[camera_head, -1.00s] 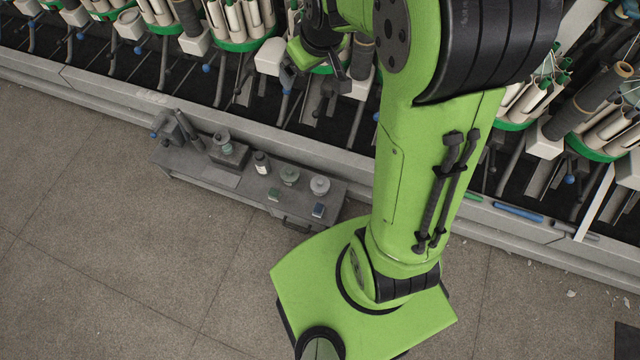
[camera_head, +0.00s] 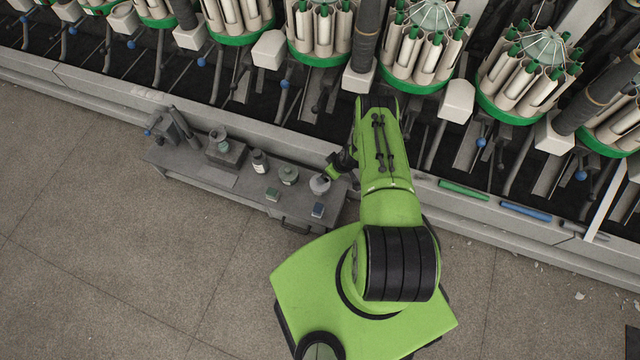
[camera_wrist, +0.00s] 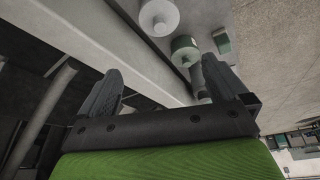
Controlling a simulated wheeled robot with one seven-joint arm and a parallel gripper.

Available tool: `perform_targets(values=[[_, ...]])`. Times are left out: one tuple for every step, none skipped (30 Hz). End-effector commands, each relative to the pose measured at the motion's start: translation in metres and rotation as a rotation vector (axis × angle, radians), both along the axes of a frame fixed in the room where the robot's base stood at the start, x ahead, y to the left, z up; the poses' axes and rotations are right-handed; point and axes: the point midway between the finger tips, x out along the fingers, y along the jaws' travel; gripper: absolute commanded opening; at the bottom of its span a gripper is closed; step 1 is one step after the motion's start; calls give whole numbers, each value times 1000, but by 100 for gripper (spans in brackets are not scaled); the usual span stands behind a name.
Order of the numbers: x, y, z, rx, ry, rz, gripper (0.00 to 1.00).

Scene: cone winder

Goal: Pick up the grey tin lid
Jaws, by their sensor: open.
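A light grey round tin with a knobbed lid (camera_head: 319,184) stands at the right end of the low bench. The wrist view shows a pale round lid with a knob (camera_wrist: 158,17) at the top. A green tin with a grey knobbed lid (camera_head: 288,174) stands to its left and also shows in the wrist view (camera_wrist: 185,48). I cannot tell for certain which lid is the task's. My gripper (camera_wrist: 163,85) is open and empty, its two fingers wide apart. In the head view my gripper (camera_head: 333,172) is close beside the light grey tin, partly hidden by my arm.
The winder with cones (camera_head: 430,45) runs behind. A green tube (camera_head: 464,190) and a blue tube (camera_head: 526,212) lie on its ledge.

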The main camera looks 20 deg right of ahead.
Motion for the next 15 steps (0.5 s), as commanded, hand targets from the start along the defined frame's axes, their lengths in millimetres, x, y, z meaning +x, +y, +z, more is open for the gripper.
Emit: perform_targets(values=[[-4,1,-8,2,0,-1,100],[-5,2,-11,1,-3,0,100],[-4,2,-17,1,-4,1,100],[-3,3,-22,1,-3,2,100],[-1,4,-28,0,-3,2,100],[3,5,-38,0,-3,2,100],[5,7,-46,2,-3,1,100],[8,8,-54,2,-3,1,100],[11,10,-64,1,-2,1,100],[14,11,-71,1,-2,1,100],[17,12,-78,2,-1,2,100],[21,13,-87,2,-3,1,100],[23,14,-93,1,-1,0,100],[25,15,-98,1,-1,1,100],[28,16,-103,1,-2,1,100]])
